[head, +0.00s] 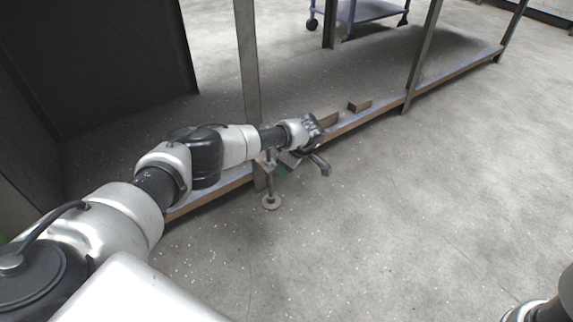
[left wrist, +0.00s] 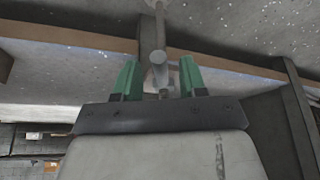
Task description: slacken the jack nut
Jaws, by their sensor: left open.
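The levelling jack (head: 269,182) stands at the near edge of the low platform, its round foot (head: 272,202) on the floor. In the left wrist view its grey metal part (left wrist: 159,72), probably the jack nut with its bar, shows between my fingers. My left gripper (head: 283,168) is at the jack, just under the platform edge. In the left wrist view, the open gripper's green fingertips (left wrist: 158,80) stand on either side of the metal part, with gaps visible. Whether either finger touches it is unclear. My left arm and wrist partly cover the jack's top in the head view. My right gripper is out of view.
The platform's brown edge (head: 361,118) runs diagonally behind my gripper. Uprights (head: 423,55) rise from it, one close behind the jack. A blue cart (head: 366,10) stands behind.

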